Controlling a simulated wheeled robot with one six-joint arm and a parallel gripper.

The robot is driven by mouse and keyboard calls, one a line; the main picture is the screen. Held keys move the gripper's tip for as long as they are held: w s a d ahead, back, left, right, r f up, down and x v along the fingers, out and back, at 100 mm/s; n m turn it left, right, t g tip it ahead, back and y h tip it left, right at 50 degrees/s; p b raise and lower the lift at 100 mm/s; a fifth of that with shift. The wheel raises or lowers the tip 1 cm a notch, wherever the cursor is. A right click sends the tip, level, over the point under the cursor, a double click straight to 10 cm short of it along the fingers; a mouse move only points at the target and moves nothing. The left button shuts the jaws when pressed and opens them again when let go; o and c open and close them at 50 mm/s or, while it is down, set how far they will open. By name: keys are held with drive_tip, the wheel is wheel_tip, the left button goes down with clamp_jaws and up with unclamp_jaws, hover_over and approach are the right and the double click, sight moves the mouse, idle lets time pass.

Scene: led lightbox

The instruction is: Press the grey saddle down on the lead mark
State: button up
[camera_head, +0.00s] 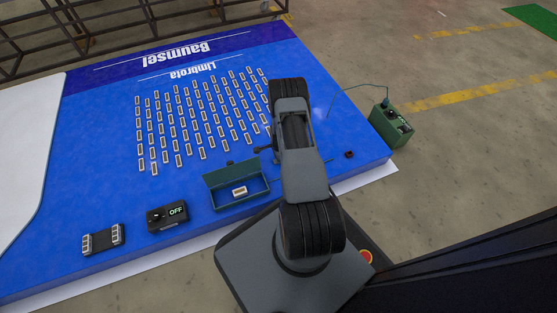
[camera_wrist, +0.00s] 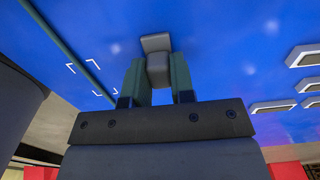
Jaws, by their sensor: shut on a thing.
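In the wrist view my gripper (camera_wrist: 157,66) is shut on the grey saddle (camera_wrist: 156,44), a small grey block between two green fingers. The saddle's wider end sticks out past the fingertips, over the blue panel; I cannot tell its height above it. The lead mark (camera_wrist: 71,68), a set of white corner brackets, lies on the panel to the left of the fingers. A teal lead (camera_wrist: 52,30) runs diagonally through the mark. The saddle is beside the mark, not over it in this picture. In the head view my arm hides most of the gripper and the saddle.
The blue panel (camera_head: 100,185) carries rows of small LED modules (camera_head: 203,125). Near its front edge are an open teal box (camera_head: 235,203) with a module in it, a black box reading OFF (camera_head: 167,213) and a module holder (camera_head: 103,239). A green unit (camera_head: 390,125) stands at the right.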

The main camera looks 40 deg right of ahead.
clamp_jaws()
drive_tip(key=shift+o, duration=0.5)
unclamp_jaws()
clamp_jaws()
drive_tip(key=shift+r, duration=0.3)
drive_tip(key=shift+r+p, duration=0.65)
drive_tip(key=shift+r, duration=0.05)
